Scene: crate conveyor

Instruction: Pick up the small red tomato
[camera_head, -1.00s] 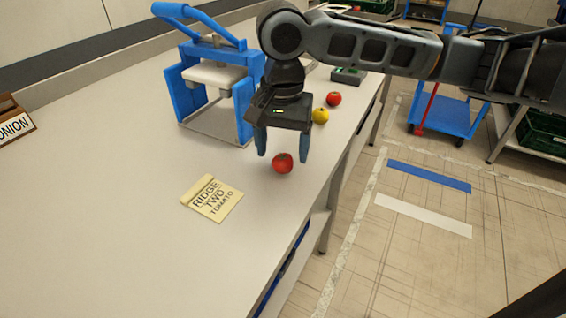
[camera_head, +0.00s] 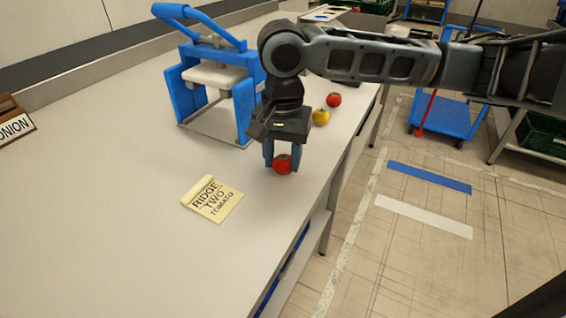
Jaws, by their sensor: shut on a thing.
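A small red tomato (camera_head: 282,165) is on the white table near its right edge. My gripper (camera_head: 281,163) points down over it, with its blue fingers shut on the tomato's two sides. The tomato appears to be still at table height. A second red tomato (camera_head: 333,100) lies farther back on the table, beyond a yellow fruit (camera_head: 320,117). Both are apart from my gripper.
A blue press (camera_head: 211,85) stands behind and left of my gripper. A yellow note (camera_head: 212,199) reading "RIDGE TWO TOMATO" lies in front. An "ONION" sign (camera_head: 15,128) is at the far left. The table's (camera_head: 110,215) left front is clear.

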